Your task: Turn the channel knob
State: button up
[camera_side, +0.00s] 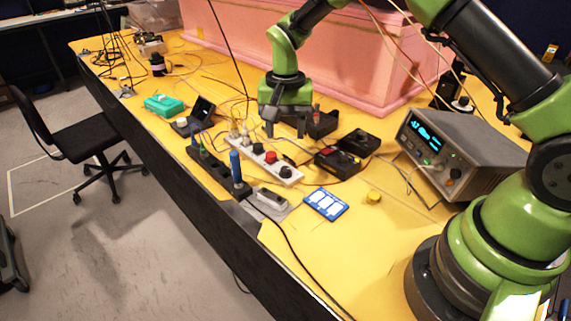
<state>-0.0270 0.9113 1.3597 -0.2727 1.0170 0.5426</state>
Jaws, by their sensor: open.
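My gripper (285,130) points down with its fingers apart, in the middle of the view. It appears just above or behind a white control strip (294,180) that carries a black knob (257,148), a red knob (270,157) and another black knob (285,171). No contact between fingers and knobs is visible. A grey bench instrument (481,146) with a lit cyan display (425,136) stands at the right and has a dark knob (455,173) on its front. I cannot tell which knob is the channel knob; any labels are too small to read.
Black boxes (359,141) sit right of the strip. A black holder with a blue-handled tool (235,166) stands at its left. A blue card (326,204) and yellow cap (374,197) lie in front. Loose cables cross the yellow table (330,260). A pink foam block (330,75) stands behind.

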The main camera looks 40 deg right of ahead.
aim_at(286, 168)
notch_tip(286, 168, down, 10)
jog(key=shift+r, duration=0.2)
grip_shut()
